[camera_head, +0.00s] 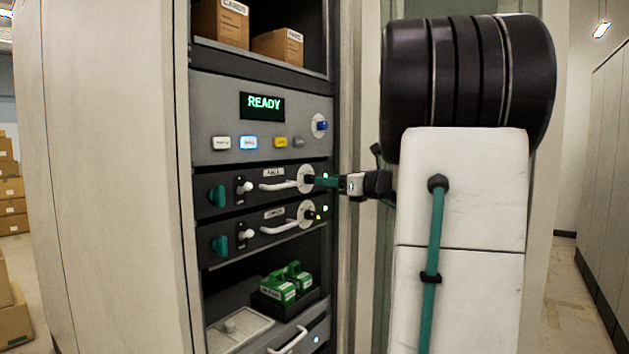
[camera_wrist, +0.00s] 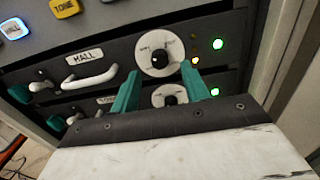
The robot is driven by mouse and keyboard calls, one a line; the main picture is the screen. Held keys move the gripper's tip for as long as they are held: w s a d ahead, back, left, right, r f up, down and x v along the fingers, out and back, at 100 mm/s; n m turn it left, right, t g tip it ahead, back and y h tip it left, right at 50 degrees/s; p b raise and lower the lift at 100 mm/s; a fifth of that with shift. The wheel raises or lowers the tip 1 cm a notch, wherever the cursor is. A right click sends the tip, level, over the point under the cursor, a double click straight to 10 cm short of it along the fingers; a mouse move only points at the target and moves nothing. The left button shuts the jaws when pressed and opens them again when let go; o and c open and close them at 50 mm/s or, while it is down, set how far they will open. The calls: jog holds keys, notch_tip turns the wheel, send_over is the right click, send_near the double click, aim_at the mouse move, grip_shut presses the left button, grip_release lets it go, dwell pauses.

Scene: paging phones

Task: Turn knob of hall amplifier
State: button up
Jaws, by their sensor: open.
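The hall amplifier (camera_head: 232,207) is the upper of two dark units in the rack, with a label reading HALL. Its black knob (camera_wrist: 158,57) sits on a round white dial (camera_wrist: 145,42) with markings, right of a white handle (camera_wrist: 92,80). The dial also shows in the head view (camera_head: 303,173), partly behind my gripper (camera_head: 326,181). In the wrist view my gripper (camera_wrist: 160,68) is open, its teal fingers pointing at the dial, one low on each side of the knob. Nothing is between them; contact cannot be told. A green light (camera_wrist: 218,44) and an amber light glow beside the dial.
A similar amplifier (camera_head: 262,241) sits directly below, with its own dial (camera_wrist: 157,91) and handle. Above is a panel with a READY display (camera_head: 262,106) and several buttons, one lit blue-white. Green labelled items (camera_head: 284,284) stand on a lower shelf. The rack's side post is close on the right.

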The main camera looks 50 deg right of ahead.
aim_at(313, 178)
jog(key=shift+w+a, duration=0.15)
jog(key=shift+w, duration=1)
jog(key=shift+w+a, duration=0.1)
jog(key=shift+w, duration=1.05)
jog(key=c, duration=1)
jog(key=shift+n, duration=0.3)
